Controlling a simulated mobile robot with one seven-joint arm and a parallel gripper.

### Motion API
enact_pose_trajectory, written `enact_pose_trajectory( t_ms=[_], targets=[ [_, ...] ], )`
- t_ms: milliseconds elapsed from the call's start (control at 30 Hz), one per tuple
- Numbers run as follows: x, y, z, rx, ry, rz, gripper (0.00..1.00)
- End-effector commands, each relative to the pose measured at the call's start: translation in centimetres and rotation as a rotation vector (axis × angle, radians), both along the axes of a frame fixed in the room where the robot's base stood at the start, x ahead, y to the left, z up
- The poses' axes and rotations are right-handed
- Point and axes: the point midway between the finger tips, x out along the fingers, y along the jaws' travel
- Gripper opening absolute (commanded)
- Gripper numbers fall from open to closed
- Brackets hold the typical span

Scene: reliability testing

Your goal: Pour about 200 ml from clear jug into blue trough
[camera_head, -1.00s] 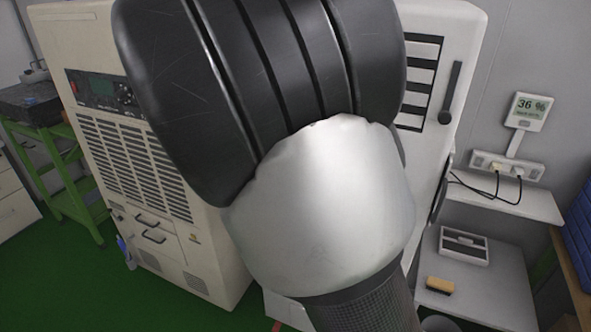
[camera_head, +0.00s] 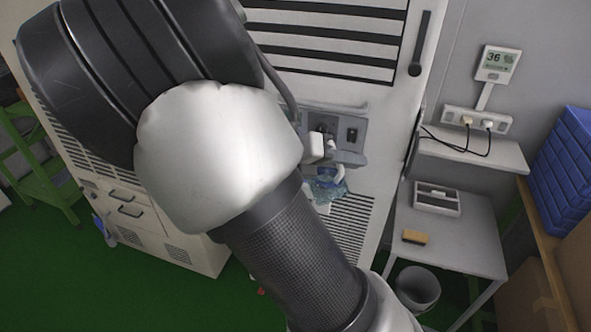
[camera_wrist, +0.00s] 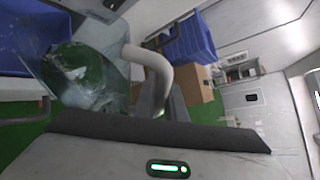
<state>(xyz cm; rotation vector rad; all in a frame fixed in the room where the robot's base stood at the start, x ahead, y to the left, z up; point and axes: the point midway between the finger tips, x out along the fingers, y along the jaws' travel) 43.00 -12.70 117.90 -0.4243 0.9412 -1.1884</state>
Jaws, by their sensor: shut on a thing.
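The clear jug (camera_wrist: 75,80) fills the upper left of the wrist view, tilted in that picture, with a pale curved handle (camera_wrist: 155,62). My gripper (camera_wrist: 163,100) is shut on the handle; its dark fingers show just below it. In the head view the jug (camera_head: 325,188) is a small, clear bluish shape beyond my arm, in front of the cabinet's panel. A blue surface (camera_wrist: 22,45) lies behind the jug at the left of the wrist view. It may be the blue trough, but I cannot tell for sure. The liquid level is not clear.
A large beige cabinet with a louvred front (camera_head: 330,40) stands ahead. At right are a grey table (camera_head: 450,240) with a yellow-brown block (camera_head: 415,237), a small bin (camera_head: 417,287), a wall shelf (camera_head: 470,150) and blue crates (camera_head: 570,165). Green floor is open at lower left.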

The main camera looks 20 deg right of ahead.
Motion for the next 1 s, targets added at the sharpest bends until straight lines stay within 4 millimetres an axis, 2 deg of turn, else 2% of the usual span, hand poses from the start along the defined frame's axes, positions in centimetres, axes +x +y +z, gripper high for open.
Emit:
enact_pose_trajectory(
  t_ms=[1000],
  targets=[
    [0.89,0.21,0.50,-0.039,0.144,-0.001,0.00]
  ],
)
